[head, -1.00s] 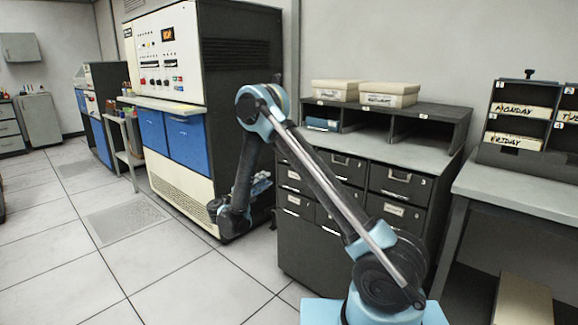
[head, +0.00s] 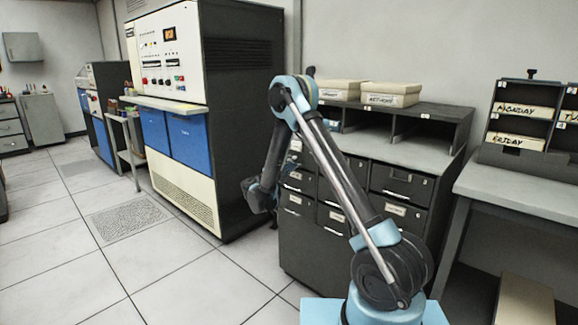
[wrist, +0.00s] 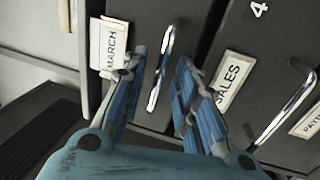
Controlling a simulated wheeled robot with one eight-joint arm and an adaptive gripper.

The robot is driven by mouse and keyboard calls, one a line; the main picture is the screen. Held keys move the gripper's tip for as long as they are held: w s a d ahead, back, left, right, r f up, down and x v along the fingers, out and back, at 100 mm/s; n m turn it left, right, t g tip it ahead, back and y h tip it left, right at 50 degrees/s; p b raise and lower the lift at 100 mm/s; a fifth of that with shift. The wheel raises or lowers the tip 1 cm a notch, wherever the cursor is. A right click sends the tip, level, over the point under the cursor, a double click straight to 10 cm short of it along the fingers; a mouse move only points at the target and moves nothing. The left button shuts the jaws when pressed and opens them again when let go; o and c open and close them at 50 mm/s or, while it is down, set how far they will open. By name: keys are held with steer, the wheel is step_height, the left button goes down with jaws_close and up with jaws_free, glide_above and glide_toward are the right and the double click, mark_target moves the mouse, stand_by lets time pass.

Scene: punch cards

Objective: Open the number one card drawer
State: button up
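The dark drawer cabinet (head: 325,255) stands right of centre in the head view, with several small labelled drawers. I cannot read which drawer is number one. My gripper (wrist: 160,58) is open and empty; in the head view it is a dark shape (head: 258,195) at the cabinet's left front. In the wrist view an upright silver handle (wrist: 159,82) shows between the fingertips, beyond them; I see no contact. A MARCH label (wrist: 109,45) is left of it and a SALES label (wrist: 229,80) right. A "4" (wrist: 259,8) marks the panel at upper right.
Two cream boxes (head: 390,95) sit on the cabinet's upper shelf. A blue-and-white computer cabinet (head: 188,140) stands to the left. A grey table (head: 520,190) with a dark card rack (head: 515,155) is at right. The tiled floor at left is clear.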

steer(key=shift+w+d+r, duration=0.1)
steer(key=shift+w+d, duration=0.2)
steer(key=shift+w, duration=0.1)
